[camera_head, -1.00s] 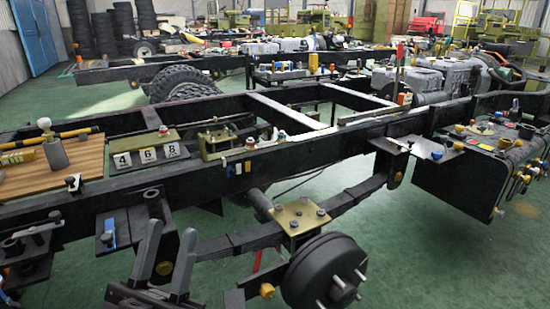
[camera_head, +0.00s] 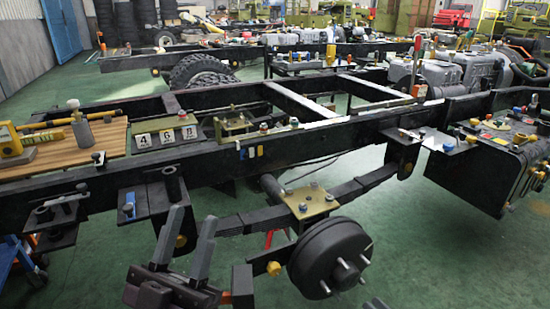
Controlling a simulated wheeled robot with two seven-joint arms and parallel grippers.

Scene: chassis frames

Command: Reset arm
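My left gripper (camera_head: 194,214) is at the lower left of the head view. Its two grey fingers point up and stand apart, with nothing seen between them. It is in front of the black chassis frame (camera_head: 330,139), left of the round hub (camera_head: 328,258) and the brass-coloured plate (camera_head: 308,201). I cannot tell whether it touches anything. A small dark tip (camera_head: 375,304) at the bottom edge may be part of my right gripper; the rest is out of view.
A wooden board (camera_head: 60,160) holds a yellow tool (camera_head: 12,145) and a grey cylinder (camera_head: 82,132). Number tiles (camera_head: 166,136) read 4 6 8. A black tank (camera_head: 470,178) hangs at the right. Green floor (camera_head: 430,260) is clear at the lower right.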

